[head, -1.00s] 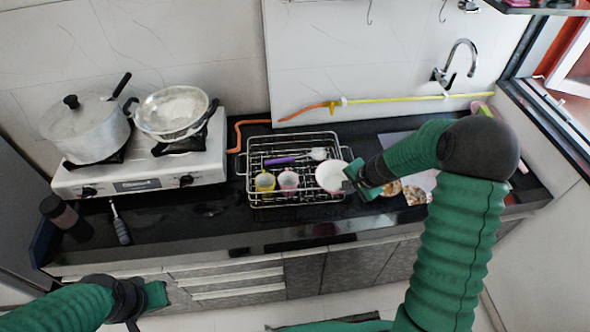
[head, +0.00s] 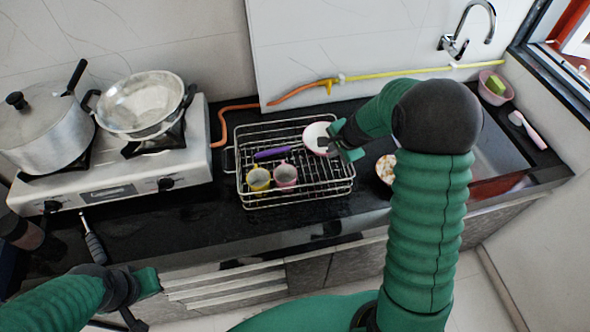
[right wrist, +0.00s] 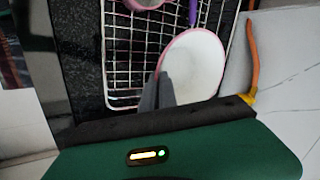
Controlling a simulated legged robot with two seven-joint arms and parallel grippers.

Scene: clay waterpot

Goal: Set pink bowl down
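The pink bowl (head: 317,138), white inside with a pink rim, is at the back right of the metal dish rack (head: 335,188). My right gripper (head: 340,142) is at its right side. In the right wrist view, the finger tips (right wrist: 160,88) meet the rim of the bowl (right wrist: 195,65), and the gripper appears shut on it. The bowl looks slightly tilted; I cannot tell whether its underside touches the rack. My left gripper (head: 150,282) is at the lower left, in front of the counter and away from the bowl; its fingers are unclear.
A yellow cup (head: 258,179) and a pink cup (head: 285,176) stand at the rack's front left, with a purple-handled utensil (head: 270,153) behind. A stove (head: 115,178) with pots is left. Another pink bowl (head: 497,90) holding something green is at the back right.

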